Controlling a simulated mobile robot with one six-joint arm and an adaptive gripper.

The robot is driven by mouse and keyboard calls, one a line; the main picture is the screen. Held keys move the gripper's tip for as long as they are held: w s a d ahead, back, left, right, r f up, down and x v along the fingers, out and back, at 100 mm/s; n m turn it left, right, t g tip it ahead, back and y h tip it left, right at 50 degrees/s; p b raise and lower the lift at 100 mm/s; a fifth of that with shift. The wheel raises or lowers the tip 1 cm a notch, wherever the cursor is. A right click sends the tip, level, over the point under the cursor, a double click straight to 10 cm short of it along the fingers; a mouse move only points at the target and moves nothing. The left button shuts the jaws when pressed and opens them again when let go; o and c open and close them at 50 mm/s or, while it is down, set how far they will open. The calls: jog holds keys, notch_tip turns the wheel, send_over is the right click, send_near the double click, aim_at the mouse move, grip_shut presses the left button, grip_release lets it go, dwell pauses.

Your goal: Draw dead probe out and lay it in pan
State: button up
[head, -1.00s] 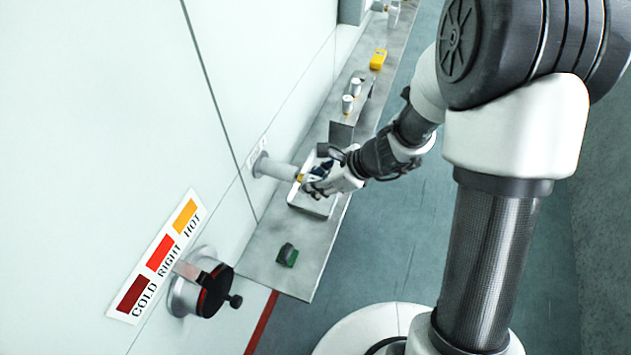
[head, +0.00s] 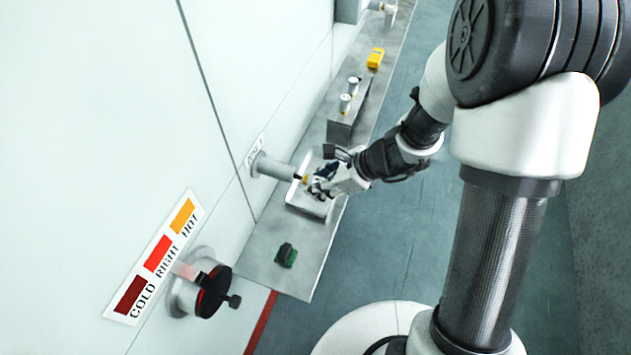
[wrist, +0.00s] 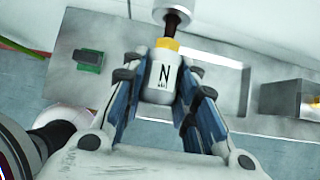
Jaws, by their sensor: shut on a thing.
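The probe (wrist: 161,80) is a white cylinder marked N with a yellow collar. My gripper (wrist: 158,92) is shut on its body. A dark section of the probe runs from the collar to the mouth of the grey port tube (head: 272,167) on the wall, and in the wrist view it still meets the tube (wrist: 172,13). Whether its tip is inside cannot be seen. In the head view my gripper (head: 318,187) is over the pale pan (head: 310,208), which lies on the shelf below the port. The fingers hide part of the probe and pan there.
A metal shelf (head: 270,258) runs along the wall. On it are a small green and black item (head: 286,255), a raised block (head: 343,126) with two white cylinders, and a yellow device (head: 375,58). A black-faced dial (head: 214,291) juts from the wall.

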jog(key=s+d, duration=0.3)
jog(key=d, duration=0.7)
jog(key=shift+s+f, duration=0.25)
jog(key=shift+s, duration=0.1)
dwell(0.9)
